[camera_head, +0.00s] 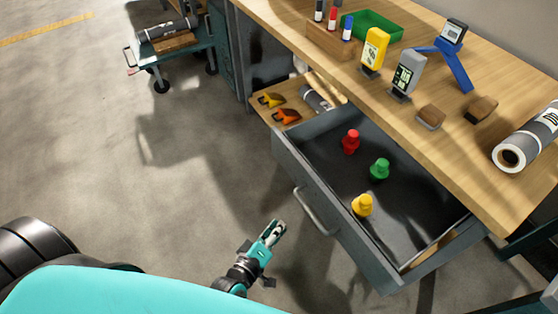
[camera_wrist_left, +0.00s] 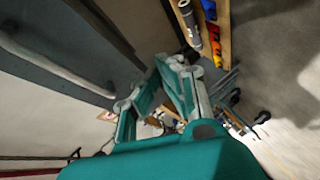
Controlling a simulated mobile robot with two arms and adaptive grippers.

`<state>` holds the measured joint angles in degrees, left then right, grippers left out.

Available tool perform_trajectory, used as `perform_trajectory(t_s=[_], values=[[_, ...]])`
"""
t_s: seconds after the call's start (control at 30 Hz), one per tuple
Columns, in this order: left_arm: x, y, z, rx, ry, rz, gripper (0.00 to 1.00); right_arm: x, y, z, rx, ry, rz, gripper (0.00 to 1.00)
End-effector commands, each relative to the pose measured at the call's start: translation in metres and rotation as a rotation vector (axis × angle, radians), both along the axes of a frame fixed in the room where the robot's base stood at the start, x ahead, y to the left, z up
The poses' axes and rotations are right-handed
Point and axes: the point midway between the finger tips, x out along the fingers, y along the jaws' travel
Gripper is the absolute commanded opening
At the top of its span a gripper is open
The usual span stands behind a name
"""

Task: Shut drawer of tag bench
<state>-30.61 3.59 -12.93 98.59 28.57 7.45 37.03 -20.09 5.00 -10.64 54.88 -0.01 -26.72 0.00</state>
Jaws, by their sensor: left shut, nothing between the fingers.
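The tag bench (camera_head: 425,125) has a wooden top. Its grey drawer (camera_head: 345,222) is pulled well out toward me, with a bar handle (camera_head: 316,212) on its front. Inside lie a red piece (camera_head: 350,140), a green piece (camera_head: 380,168) and a yellow piece (camera_head: 362,205). My left gripper (camera_head: 276,229) is shut and empty, apart from the drawer front and left of the handle. In the left wrist view the gripper (camera_wrist_left: 170,68) is near the drawer front (camera_wrist_left: 75,60), and the handle (camera_wrist_left: 50,65) shows at upper left. My right gripper is not in view.
A cart (camera_head: 170,45) stands at back left. The floor between is clear.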

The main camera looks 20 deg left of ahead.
Motion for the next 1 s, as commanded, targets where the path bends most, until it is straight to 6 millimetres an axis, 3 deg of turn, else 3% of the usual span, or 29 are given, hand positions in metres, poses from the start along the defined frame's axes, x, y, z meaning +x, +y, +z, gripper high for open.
perform_trajectory(t_s=[0.03,0.1,0.27,0.47,0.9,1.0], values=[[0.000,0.007,0.030,-0.093,-0.052,0.079,0.00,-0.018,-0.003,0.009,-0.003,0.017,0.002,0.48],[-0.001,0.021,0.052,-0.209,-0.126,0.180,0.00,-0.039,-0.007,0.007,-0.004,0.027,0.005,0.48],[-0.006,0.043,0.078,-0.361,-0.235,0.321,0.00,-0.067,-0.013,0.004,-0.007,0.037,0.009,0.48],[0.004,0.051,0.081,-0.396,-0.264,0.353,0.00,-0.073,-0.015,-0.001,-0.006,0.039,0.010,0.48],[0.092,0.061,0.080,-0.392,-0.264,0.350,0.00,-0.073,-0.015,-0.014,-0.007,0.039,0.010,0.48],[0.105,0.050,0.080,-0.394,-0.261,0.350,0.00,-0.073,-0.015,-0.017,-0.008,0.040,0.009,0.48]])
